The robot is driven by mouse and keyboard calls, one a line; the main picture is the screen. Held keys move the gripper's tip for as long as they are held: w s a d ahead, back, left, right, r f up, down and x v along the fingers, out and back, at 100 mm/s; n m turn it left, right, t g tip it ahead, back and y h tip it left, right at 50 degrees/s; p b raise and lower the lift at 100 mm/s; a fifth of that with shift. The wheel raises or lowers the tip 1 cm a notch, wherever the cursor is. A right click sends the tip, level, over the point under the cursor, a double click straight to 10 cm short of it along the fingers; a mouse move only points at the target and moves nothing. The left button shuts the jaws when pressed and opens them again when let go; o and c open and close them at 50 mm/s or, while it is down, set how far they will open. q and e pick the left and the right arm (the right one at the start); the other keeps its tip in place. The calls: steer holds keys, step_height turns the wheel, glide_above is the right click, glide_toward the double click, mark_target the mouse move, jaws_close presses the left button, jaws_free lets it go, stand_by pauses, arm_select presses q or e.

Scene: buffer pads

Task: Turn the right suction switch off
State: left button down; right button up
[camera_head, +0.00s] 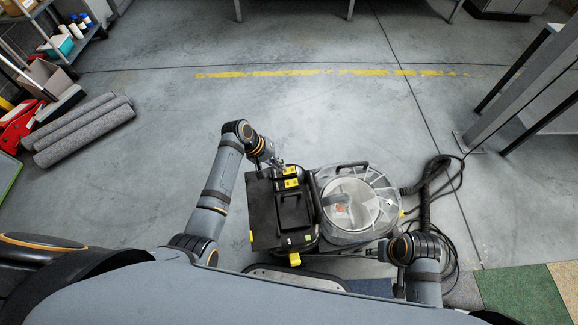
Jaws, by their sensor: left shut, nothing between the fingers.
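A floor-cleaning machine stands in front of me. It has a black body (264,215) with yellow parts and a round, clear-lidded tank (352,205) on its right. Small yellow parts (290,177) sit at the far end of the black body. I cannot tell which of them is the right suction switch or how it is set. My left gripper (279,165) is at that far end, close to the yellow parts. It is shut and empty; contact is unclear. My right arm (415,250) is bent at the machine's near right side, and its fingers cannot be made out.
A black hose and cables (428,195) lie on the floor right of the machine. Rolled grey mats (85,130) and a shelf (62,40) are at the left. A metal frame (530,85) stands at the right. The floor beyond the machine is clear.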

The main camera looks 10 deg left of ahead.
arm_select(q)
steer(key=shift+r, duration=0.5)
steer(key=shift+r+p, duration=0.15)
steer(key=shift+p, duration=0.3)
steer(key=shift+r+p, duration=0.4)
steer(key=shift+p, duration=0.1)
steer(key=shift+r+p, duration=0.5)
steer(key=shift+p, duration=0.1)
steer(key=shift+r, duration=0.2)
arm_select(e)
steer(key=d+f, duration=0.3)
steer(key=f, duration=0.7)
steer(key=shift+s+f+h, duration=0.3)
steer(key=shift+f, duration=0.05)
arm_select(q)
steer(key=shift+a, duration=0.1)
